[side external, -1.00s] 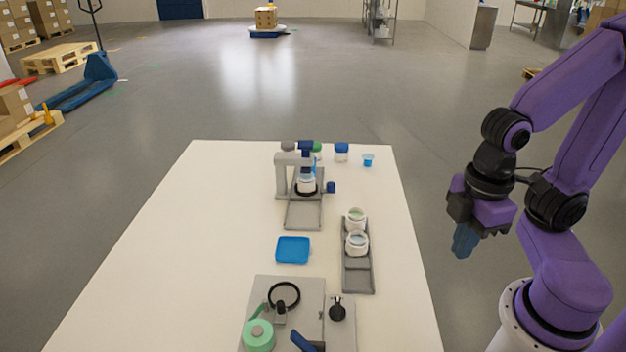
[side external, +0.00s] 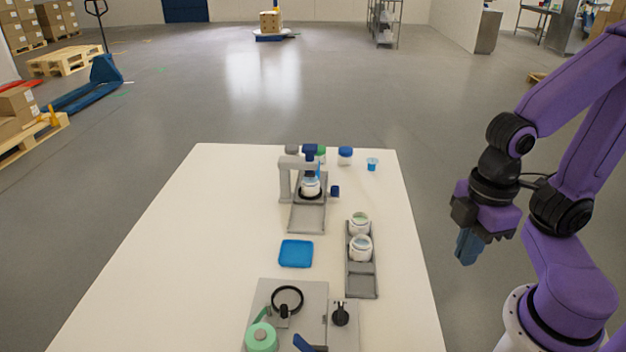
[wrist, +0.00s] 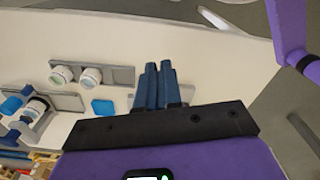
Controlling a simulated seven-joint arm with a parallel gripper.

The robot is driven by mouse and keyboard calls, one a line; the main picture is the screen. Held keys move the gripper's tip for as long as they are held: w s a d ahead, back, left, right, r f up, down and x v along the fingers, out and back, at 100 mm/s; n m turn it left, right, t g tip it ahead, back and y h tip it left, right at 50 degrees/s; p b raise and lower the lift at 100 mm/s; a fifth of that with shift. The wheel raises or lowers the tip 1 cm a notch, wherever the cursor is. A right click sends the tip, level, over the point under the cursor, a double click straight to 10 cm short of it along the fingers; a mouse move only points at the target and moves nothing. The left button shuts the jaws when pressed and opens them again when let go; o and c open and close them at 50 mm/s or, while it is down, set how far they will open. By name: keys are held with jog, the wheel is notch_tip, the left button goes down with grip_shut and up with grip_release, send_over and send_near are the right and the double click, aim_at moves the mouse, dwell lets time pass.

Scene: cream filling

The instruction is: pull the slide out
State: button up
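The filling station (side external: 285,180) is a grey frame at the far middle of the table in the side view. Its grey slide (side external: 307,219) lies flat and runs toward the near side. A white jar (side external: 311,188) stands in a black ring under the blue nozzle, at the slide's far part. A dark blue knob (side external: 335,190) sits at the station's right. In the wrist view the station shows at the left edge (wrist: 36,108), partly cut off. My gripper (side external: 467,248) hangs right of the table, well apart from the station. Its blue fingers (wrist: 158,85) are close together with nothing visible between them.
A grey rack (side external: 362,284) holds two white jars right of the slide. A blue square tray (side external: 296,253) lies near the slide's front end. A grey fixture (side external: 315,300) fills the near edge. Small containers (side external: 345,155) stand behind. The table's left side is clear.

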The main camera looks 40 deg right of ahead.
jog(key=o, duration=0.5)
jog(key=shift+w+a, duration=0.1)
jog(key=shift+w, duration=0.05)
jog(key=shift+o, duration=1.3)
jog(key=w+a+r+m, duration=0.1)
jog(key=w+a+m, duration=0.1)
jog(key=w, duration=0.7)
jog(key=shift+m+t+y, duration=0.3)
jog(key=shift+m+y, duration=0.1)
jog(key=m+t, duration=0.4)
jog(key=m, duration=0.4)
send_over(335, 187)
jog(key=s+d, duration=0.1)
jog(key=s, duration=0.6)
jog(key=x, duration=1.7)
jog(key=shift+s+d+f, duration=0.2)
jog(key=shift+d+f, duration=0.05)
jog(key=shift+d, duration=0.1)
